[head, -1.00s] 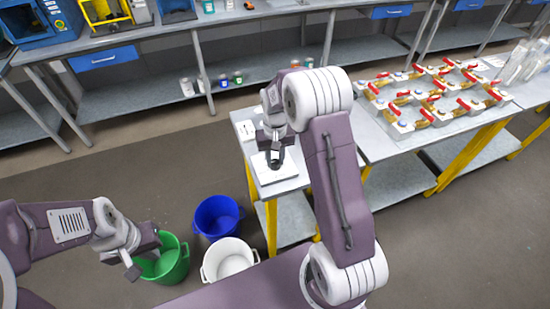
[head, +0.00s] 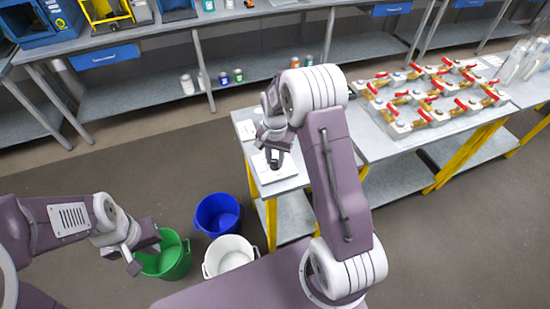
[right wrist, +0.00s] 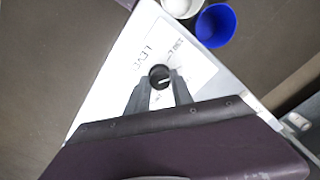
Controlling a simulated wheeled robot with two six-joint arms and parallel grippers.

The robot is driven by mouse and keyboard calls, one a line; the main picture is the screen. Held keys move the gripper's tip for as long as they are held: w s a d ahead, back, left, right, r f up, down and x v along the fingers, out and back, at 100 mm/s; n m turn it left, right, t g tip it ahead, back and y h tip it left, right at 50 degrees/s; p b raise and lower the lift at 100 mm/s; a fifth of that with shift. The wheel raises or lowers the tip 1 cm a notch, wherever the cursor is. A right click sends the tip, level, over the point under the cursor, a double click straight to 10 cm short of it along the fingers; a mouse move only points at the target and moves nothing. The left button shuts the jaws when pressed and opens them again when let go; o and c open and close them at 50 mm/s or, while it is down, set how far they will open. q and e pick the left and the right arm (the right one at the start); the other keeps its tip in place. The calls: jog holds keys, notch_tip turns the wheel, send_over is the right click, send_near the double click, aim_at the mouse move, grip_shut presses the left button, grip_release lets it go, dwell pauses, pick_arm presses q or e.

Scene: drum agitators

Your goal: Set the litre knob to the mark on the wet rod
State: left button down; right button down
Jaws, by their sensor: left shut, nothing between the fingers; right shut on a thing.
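A white panel (head: 286,184) lies on the small table, under my right gripper (head: 274,161). In the right wrist view the panel (right wrist: 199,68) carries the printed word LEVEL and small scale marks. A round black knob (right wrist: 159,75) with a white pointer line sits on it. My right gripper (right wrist: 160,83) is shut on this knob, one finger at each side. The finest scale marks are too small to read. My left gripper (head: 146,254) is shut and empty above the green bucket. I cannot make out a wet rod in these views.
A green bucket (head: 176,262), a blue bucket (head: 217,213) and a white bucket (head: 229,256) stand on the floor left of the table. A bench at the right bears brass valves with red handles (head: 425,95). Shelves line the back. The left floor is clear.

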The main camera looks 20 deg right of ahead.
aim_at(275, 161)
jog(key=shift+w+r, duration=0.1)
dwell(0.3)
jog(key=c, duration=1.1)
grip_release()
notch_tip(275, 161, up, 9)
jog(key=shift+b, duration=0.4)
